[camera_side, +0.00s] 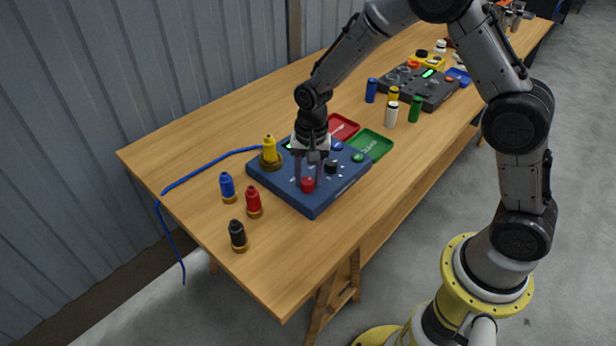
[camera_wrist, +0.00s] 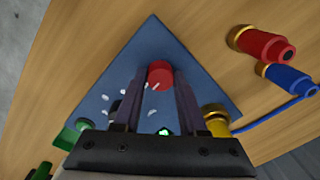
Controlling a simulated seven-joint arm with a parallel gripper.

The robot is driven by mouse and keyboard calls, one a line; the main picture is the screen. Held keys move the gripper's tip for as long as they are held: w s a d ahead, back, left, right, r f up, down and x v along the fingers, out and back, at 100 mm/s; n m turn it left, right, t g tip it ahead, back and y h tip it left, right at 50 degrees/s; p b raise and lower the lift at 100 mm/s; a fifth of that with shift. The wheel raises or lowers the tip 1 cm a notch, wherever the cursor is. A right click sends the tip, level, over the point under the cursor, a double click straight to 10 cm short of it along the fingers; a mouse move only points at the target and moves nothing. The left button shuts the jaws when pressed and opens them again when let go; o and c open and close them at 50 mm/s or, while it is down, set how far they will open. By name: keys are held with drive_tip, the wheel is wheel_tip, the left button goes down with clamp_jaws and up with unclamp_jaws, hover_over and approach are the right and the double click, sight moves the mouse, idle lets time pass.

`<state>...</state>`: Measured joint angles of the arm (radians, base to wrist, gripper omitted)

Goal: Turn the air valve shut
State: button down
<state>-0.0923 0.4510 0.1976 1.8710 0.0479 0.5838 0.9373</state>
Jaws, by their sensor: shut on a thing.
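A blue control box (camera_side: 318,207) lies on the wooden table. A red round knob (camera_side: 308,186), which looks like the air valve, stands on its near part. In the wrist view the red knob (camera_wrist: 160,75) sits between my two fingertips. My gripper (camera_side: 308,177) points down over the box and is shut on the red knob, one finger on each side. My fingers show from above in the wrist view (camera_wrist: 159,82). The knob's pointer and the markings around it are too small to read.
A yellow fitting (camera_side: 270,152) with a blue hose (camera_side: 205,170) stands at the box's left corner. Blue (camera_side: 227,187), red (camera_side: 253,202) and black (camera_side: 237,235) fittings stand left of it. Red (camera_side: 343,127) and green (camera_side: 371,144) trays lie behind. A dark panel (camera_side: 428,92) is farther back.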

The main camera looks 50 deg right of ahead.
sight(308, 179)
drive_tip(key=n, duration=0.8)
drive_tip(key=shift+w+n, duration=0.1)
drive_tip(key=shift+n, duration=0.3)
drive_tip(key=n, duration=0.4)
drive_tip(key=shift+r+g, duration=0.1)
drive_tip(key=shift+g, duration=0.2)
drive_tip(key=shift+n, duration=2)
drive_tip(key=shift+c, duration=2.3)
unclamp_jaws()
wheel_tip(308, 179, up, 14)
drive_tip(key=shift+w+d, duration=0.2)
drive_tip(key=shift+d, duration=0.05)
